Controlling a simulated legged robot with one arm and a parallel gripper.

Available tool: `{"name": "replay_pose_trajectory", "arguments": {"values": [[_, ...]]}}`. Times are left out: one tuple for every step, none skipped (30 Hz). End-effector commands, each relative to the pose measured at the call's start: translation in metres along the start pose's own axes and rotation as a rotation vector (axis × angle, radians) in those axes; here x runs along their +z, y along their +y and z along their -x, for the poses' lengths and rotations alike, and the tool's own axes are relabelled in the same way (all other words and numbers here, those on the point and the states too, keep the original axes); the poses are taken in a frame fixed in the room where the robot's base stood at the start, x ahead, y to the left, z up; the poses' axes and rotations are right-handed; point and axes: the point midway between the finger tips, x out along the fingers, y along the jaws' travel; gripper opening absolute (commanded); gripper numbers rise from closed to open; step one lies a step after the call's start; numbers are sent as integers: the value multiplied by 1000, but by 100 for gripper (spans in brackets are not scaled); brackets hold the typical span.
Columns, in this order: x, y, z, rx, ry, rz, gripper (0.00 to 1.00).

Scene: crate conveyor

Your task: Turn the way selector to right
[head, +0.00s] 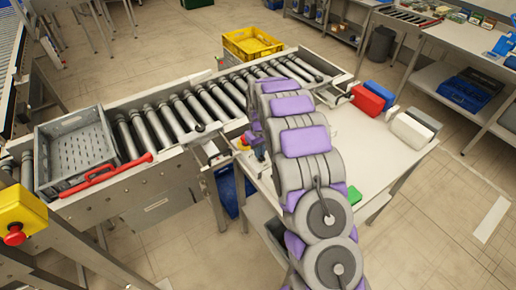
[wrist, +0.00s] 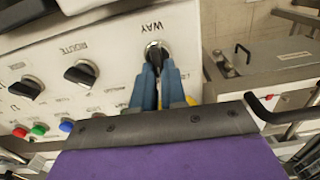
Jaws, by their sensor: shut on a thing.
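The way selector (wrist: 155,50) is a black knob in a round metal collar, under the label WAY on a pale control panel (wrist: 112,42) that appears upside down in the wrist view. My gripper (wrist: 158,72) has two blue fingers, and they are shut on this knob from either side. The fingers cover much of the knob, so I cannot tell which way it points. In the head view my arm hides the panel face and the knob.
Beside the knob is a black ROUTE selector (wrist: 82,73), with another selector (wrist: 27,87) farther left. Green (wrist: 39,129) and red (wrist: 20,132) buttons sit below. A grey crate (head: 75,118) rests on the roller conveyor's left end, near a red bar (head: 105,173). A yellow crate (head: 252,57) stands behind.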

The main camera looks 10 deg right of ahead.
Motion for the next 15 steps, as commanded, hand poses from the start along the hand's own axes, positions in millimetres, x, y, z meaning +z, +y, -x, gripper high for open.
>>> {"name": "replay_pose_trajectory", "arguments": {"values": [[3, 1, 0, -2, -8, -45, 0], [3, 1, 0, -1, -8, -73, 0], [3, 1, 0, -1, -8, -111, 0], [3, 2, 0, -1, -8, -139, 0], [3, 2, 0, -1, -8, -168, 0], [3, 2, 0, -1, -8, -206, 0], [3, 2, 0, -1, -8, -234, 0], [3, 2, 0, -1, -8, -263, 0], [3, 3, 0, -1, -8, -299, 0], [3, 3, -1, -1, -8, -327, 0], [3, 3, -1, -1, -9, -354, 0], [3, 3, -1, 0, -9, -389, 0], [4, 3, -1, 0, -9, -415, 0], [4, 3, -1, 0, -9, -440, 0], [4, 3, -1, 0, -10, -472, 0]]}}
